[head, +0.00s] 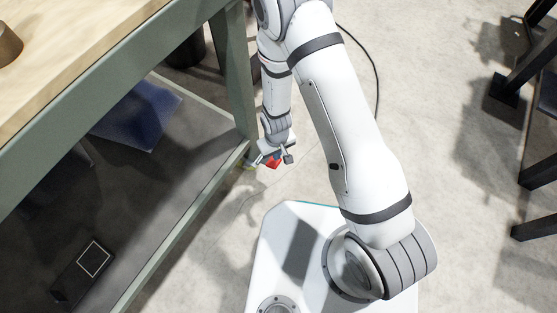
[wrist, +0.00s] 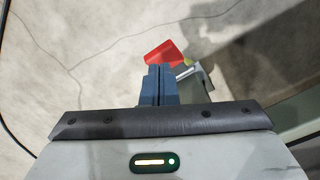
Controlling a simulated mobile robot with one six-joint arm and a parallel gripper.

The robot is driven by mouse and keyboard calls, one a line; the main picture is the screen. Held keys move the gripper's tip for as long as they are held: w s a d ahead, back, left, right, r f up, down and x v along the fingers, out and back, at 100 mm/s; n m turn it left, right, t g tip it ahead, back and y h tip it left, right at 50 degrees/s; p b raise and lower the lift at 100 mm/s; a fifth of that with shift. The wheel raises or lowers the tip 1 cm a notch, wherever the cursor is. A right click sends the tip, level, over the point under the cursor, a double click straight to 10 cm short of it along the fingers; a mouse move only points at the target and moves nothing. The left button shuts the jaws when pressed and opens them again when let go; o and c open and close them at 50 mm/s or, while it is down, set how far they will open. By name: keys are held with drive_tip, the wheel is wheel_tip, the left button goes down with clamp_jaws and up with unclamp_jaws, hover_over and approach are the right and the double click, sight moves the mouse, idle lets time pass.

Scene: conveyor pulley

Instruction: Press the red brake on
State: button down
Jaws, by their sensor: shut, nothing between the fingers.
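The red brake (wrist: 163,53) shows in the wrist view as a flat red tab just beyond my fingertips. It also shows in the head view as a small red patch (head: 272,162) low beside the bench leg. My gripper (wrist: 160,70) is shut and empty, its two blue-grey fingers side by side and pointing at the brake. The fingertips overlap the near edge of the brake in the picture; I cannot tell whether they touch it. A grey metal bracket (wrist: 197,82) stands right of the fingers. The lower part of the brake is hidden behind the fingers.
A green-framed bench (head: 221,60) with a wooden top stands at the left. A blue item (head: 136,115) and a dark box (head: 83,274) are on its lower shelf. Dark metal legs (head: 535,175) stand at the far right. The concrete floor between is mostly clear, with a black cable.

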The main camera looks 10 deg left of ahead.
wheel_tip(320, 180, up, 4)
drive_tip(key=shift+r+p, duration=0.1)
drive_tip(key=shift+p, duration=1.15)
drive_tip(key=shift+w, duration=0.1)
drive_tip(key=w+d+r+m+p, duration=0.15)
drive_tip(key=d+r+p, duration=0.3)
drive_tip(key=r, duration=0.85)
drive_tip(key=w+d+r+m+t+p, duration=0.1)
drive_tip(key=w+d+r+p, duration=0.15)
drive_tip(key=r+p, duration=0.7)
drive_tip(key=w+d+r+m+p, duration=0.15)
drive_tip(key=d+r, duration=0.25)
drive_tip(key=r, duration=1.3)
drive_tip(key=s+d+r+m+p, duration=0.1)
drive_tip(key=s+d+r+p, duration=0.3)
drive_tip(key=r, duration=0.6)
drive_tip(key=s+d+r+m+t+p, duration=0.1)
drive_tip(key=s+d+r+p, duration=0.3)
drive_tip(key=r+p, duration=0.3)
drive_tip(key=s+d+r+m+p, duration=0.1)
drive_tip(key=s+d+r+p, duration=0.3)
drive_tip(key=r, duration=1.1)
drive_tip(key=shift+s+d+r+m+t+p, duration=0.3)
drive_tip(key=shift+s+d+p, duration=0.15)
drive_tip(key=shift+p, duration=0.35)
